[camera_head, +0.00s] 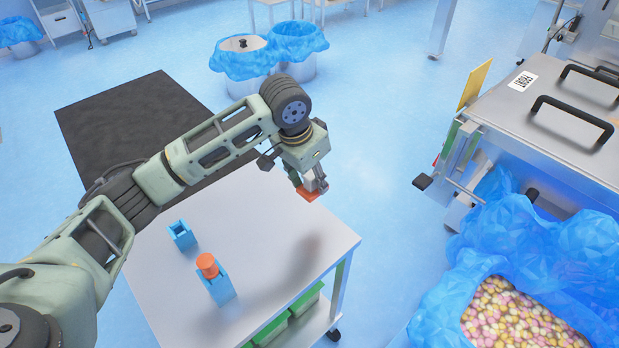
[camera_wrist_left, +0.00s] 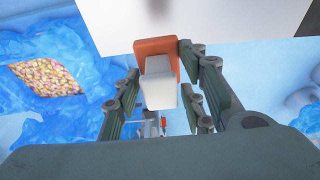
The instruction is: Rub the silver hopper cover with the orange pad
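The orange pad (camera_head: 307,194) has a pale grey block-shaped handle and hangs under my left gripper (camera_head: 312,181), above the far right part of the steel table. The silver hopper cover (camera_head: 545,125) is a flat metal lid with black handles and a FRONT label, at the right. The pad is well apart from it. My right gripper is not in view.
The steel table (camera_head: 165,300) bears an empty blue holder (camera_head: 182,235) and a blue holder (camera_head: 221,289) with an orange-topped item (camera_head: 207,265). A blue-lined bin of candies (camera_head: 515,315) stands in front of the hopper. Floor separates table and hopper.

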